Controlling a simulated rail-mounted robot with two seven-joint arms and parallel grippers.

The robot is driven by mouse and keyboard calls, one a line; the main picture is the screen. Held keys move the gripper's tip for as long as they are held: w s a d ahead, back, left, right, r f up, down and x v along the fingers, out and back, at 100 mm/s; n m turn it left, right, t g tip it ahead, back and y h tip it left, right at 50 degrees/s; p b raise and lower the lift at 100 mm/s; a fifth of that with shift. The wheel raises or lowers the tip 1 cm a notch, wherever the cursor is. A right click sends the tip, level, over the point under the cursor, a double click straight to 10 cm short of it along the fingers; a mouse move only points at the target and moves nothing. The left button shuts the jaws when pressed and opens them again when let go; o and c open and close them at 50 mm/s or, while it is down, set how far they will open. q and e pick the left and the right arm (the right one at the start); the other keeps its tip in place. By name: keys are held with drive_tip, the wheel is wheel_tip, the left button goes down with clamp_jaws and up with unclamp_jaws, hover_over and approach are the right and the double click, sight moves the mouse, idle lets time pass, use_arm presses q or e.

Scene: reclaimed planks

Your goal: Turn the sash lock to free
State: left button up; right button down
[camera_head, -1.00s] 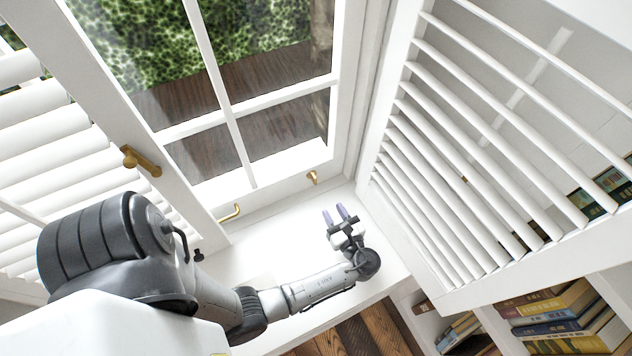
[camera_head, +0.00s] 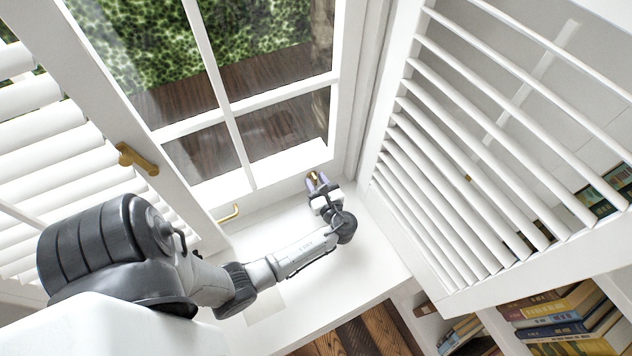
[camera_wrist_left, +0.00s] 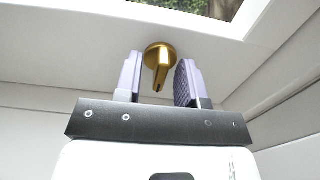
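The sash lock is a small brass knob with a tapered lever (camera_wrist_left: 159,67) on the white bottom rail of the window. In the head view the lock (camera_head: 313,176) is partly covered by my gripper. My left gripper (camera_head: 318,182) reaches up to it from below, with its two lilac fingers on either side. In the left wrist view the left gripper (camera_wrist_left: 158,82) is open, with the lever between its fingers and a visible gap on both sides. The lever points down toward the gripper's palm. My right gripper is not in view.
A brass handle (camera_head: 229,213) sits left on the window's lower frame. A slatted white shutter (camera_head: 470,170) stands to the right. Books (camera_head: 560,320) fill a shelf at lower right.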

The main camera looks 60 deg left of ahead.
use_arm(q)
clamp_jaws()
idle(0.3)
